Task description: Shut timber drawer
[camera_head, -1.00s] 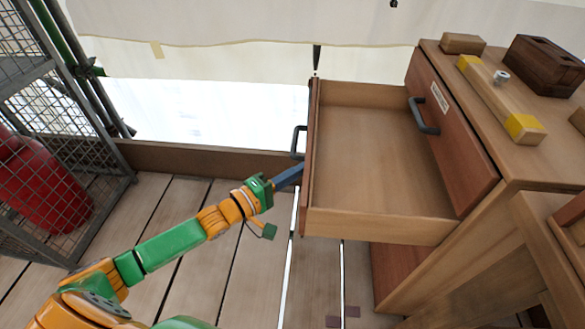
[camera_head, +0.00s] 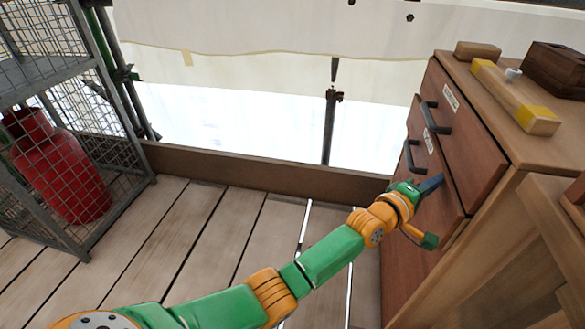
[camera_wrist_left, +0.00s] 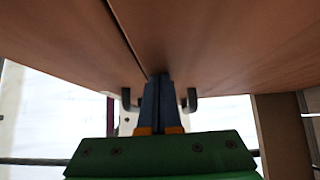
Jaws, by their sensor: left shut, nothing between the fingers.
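The timber drawer (camera_head: 440,197) is the lower reddish-brown front with a dark handle (camera_head: 410,157) on the cabinet at the right. Its front lies close to the cabinet face, and its inside cannot be seen. My left gripper (camera_head: 432,183) is shut and empty, with its fingertips at the drawer front, right of the handle. In the left wrist view, the shut fingers (camera_wrist_left: 161,100) reach up to the wooden fronts (camera_wrist_left: 215,40), close to the seam between them. My right gripper is not in view.
Another drawer front (camera_head: 462,125) with a handle and label sits above. The cabinet top holds a yellow-ended wooden tool (camera_head: 515,95) and a dark block (camera_head: 555,68). A wire cage (camera_head: 75,130) with a red cylinder (camera_head: 62,175) stands left. The plank floor between is open.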

